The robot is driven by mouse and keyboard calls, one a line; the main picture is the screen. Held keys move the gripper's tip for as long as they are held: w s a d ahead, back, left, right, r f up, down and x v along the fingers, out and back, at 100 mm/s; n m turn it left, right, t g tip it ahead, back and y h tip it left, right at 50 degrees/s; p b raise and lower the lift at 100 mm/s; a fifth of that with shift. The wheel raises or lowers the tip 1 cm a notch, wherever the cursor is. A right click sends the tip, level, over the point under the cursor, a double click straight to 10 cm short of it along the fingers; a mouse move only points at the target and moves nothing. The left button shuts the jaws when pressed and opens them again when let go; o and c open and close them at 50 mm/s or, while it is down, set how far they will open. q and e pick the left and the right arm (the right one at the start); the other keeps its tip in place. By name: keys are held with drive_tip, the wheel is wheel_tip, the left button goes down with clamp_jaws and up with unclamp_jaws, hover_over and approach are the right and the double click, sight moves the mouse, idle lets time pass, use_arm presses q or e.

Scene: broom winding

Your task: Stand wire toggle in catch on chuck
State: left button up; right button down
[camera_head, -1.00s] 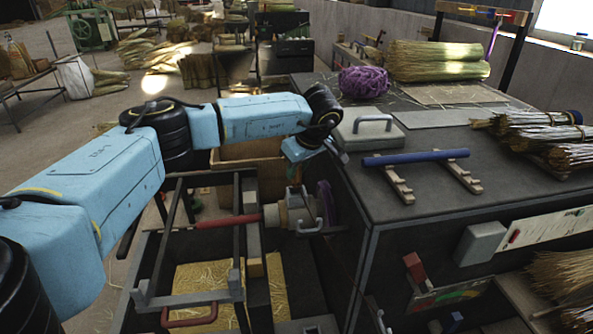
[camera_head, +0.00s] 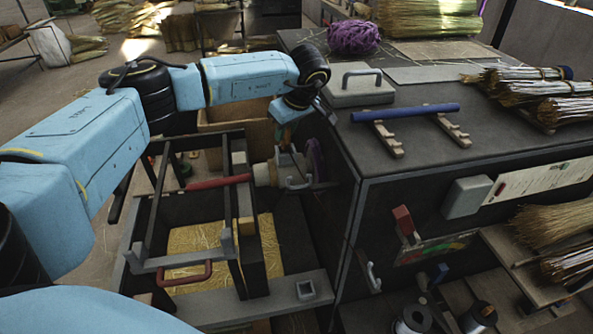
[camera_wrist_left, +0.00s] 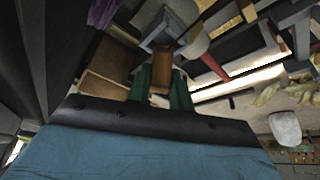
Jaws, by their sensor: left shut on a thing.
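My left gripper (camera_head: 284,137) hangs just above the chuck (camera_head: 267,173), at the left side of the dark bench. In the left wrist view its two green fingers (camera_wrist_left: 163,90) are shut on a brown piece (camera_wrist_left: 161,72), which looks like the wire toggle. The far end of this piece meets or overlaps a small grey part (camera_wrist_left: 163,35), perhaps the catch; I cannot tell whether it is seated. In the head view the toggle and catch are mostly hidden by the gripper. A grey handle (camera_head: 298,183) sits on the chuck. My right gripper is not in view.
A red-handled bar (camera_head: 219,182) and a metal frame over a straw-filled bin (camera_head: 188,262) lie left of the chuck. The bench top carries a grey box with a handle (camera_head: 358,92), a blue rod (camera_head: 405,113), purple twine (camera_head: 353,37) and straw bundles (camera_head: 535,88).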

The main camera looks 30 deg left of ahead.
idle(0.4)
use_arm(q)
drive_tip(key=shift+f+b, duration=0.5)
drive_tip(key=shift+f, duration=0.5)
drive_tip(key=o, duration=0.9)
drive_tip(key=shift+c, duration=0.2)
drive_tip(key=b+v, duration=0.1)
drive_tip(key=v, duration=1.2)
drive_tip(key=shift+r, duration=0.25)
